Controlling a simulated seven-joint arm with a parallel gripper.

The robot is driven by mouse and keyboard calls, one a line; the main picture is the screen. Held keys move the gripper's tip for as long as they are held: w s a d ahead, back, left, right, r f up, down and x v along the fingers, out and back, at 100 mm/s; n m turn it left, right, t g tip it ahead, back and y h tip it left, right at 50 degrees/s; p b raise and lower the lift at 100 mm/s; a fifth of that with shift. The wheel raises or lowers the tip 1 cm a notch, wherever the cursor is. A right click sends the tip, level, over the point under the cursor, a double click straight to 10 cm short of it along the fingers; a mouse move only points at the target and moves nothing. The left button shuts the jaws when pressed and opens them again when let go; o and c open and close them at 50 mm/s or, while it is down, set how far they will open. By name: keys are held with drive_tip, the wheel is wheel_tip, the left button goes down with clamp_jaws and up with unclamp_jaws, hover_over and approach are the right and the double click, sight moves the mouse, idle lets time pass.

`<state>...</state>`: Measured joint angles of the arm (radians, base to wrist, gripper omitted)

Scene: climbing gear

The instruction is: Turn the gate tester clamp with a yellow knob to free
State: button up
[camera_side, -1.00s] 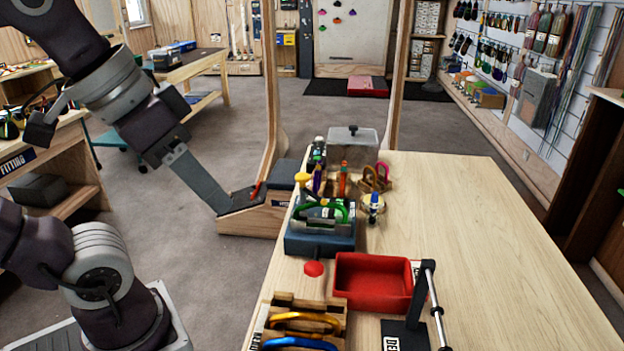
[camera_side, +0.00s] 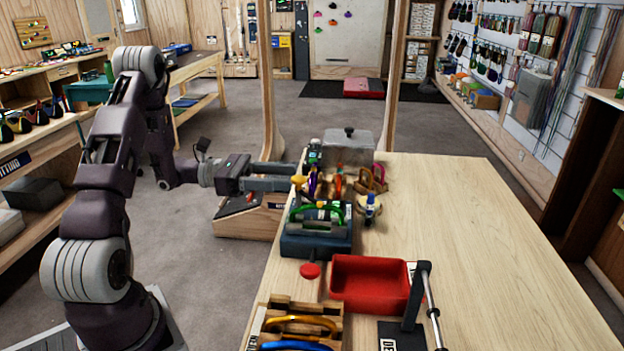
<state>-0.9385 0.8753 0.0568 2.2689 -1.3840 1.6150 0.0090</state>
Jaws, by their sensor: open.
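The gate tester clamp (camera_side: 316,240) is a dark blue block with a grey clamp on top and a green carabiner (camera_side: 322,207) in it. It stands at the left edge of the wooden bench. Its yellow knob (camera_side: 298,180) shows at the back left of the block. My gripper (camera_side: 292,177) reaches in level from the left, its fingers at the yellow knob. The fingers are open. I cannot tell whether they touch the knob or lie around it.
A red tray (camera_side: 372,287), a black stand with a bar (camera_side: 412,316) and a wooden rack of carabiners (camera_side: 300,324) are nearer the front. Several coloured items and a grey clear-lidded box (camera_side: 348,148) stand close behind the clamp. The bench's right side (camera_side: 470,230) is clear.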

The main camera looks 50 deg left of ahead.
drive_tip(key=x, duration=0.7)
clamp_jaws()
idle(1.2)
